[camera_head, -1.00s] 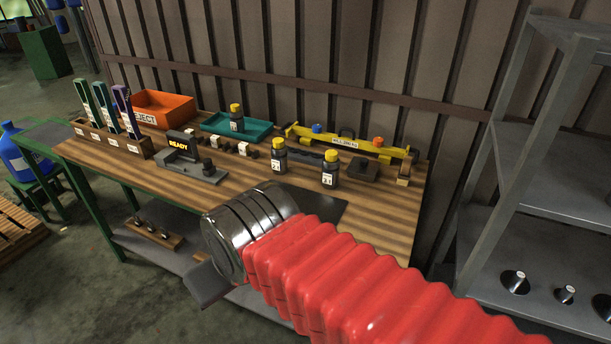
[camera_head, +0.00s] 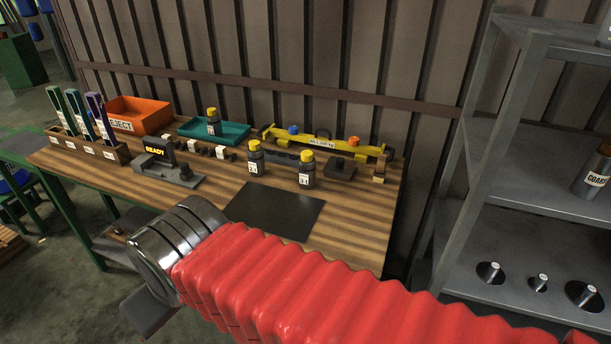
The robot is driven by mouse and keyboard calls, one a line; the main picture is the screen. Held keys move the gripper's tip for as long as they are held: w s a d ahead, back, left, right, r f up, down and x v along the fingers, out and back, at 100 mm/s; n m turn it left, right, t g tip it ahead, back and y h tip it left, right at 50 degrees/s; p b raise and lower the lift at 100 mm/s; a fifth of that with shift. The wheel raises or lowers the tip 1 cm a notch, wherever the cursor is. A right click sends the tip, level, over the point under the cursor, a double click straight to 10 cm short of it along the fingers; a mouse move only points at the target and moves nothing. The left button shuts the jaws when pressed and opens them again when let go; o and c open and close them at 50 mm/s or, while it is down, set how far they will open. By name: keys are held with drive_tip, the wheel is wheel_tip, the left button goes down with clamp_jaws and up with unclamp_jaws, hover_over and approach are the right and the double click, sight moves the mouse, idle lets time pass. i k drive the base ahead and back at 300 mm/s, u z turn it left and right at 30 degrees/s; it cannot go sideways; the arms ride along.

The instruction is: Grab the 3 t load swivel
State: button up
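I cannot pick out the 3 t load swivel by any label. Three dark discs with light upright stubs stand on the lower grey shelf at right: a left one (camera_head: 490,272), a smaller middle one (camera_head: 538,283) and a right one (camera_head: 585,295). Their labels are too small to read. My arm, in a red bellows sleeve with a metal ringed wrist, reaches across the lower picture. A grey flat part of my gripper (camera_head: 150,312) shows below the wrist, in front of the bench. Its fingertips are not clearly visible. It is well left of the discs.
The wooden bench (camera_head: 345,235) holds a dark mat (camera_head: 275,209), an orange reject bin (camera_head: 140,115), a teal tray (camera_head: 233,133), yellow-capped bottles, a yellow spirit-level-like bar (camera_head: 330,143) and a READY device (camera_head: 160,165). The grey shelf unit (camera_head: 470,150) holds a bottle labelled COARSE (camera_head: 595,172).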

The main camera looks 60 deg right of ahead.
sight(307, 170)
drive_tip(key=z, duration=0.05)
drive_tip(key=i, duration=1)
drive_tip(key=u, duration=0.05)
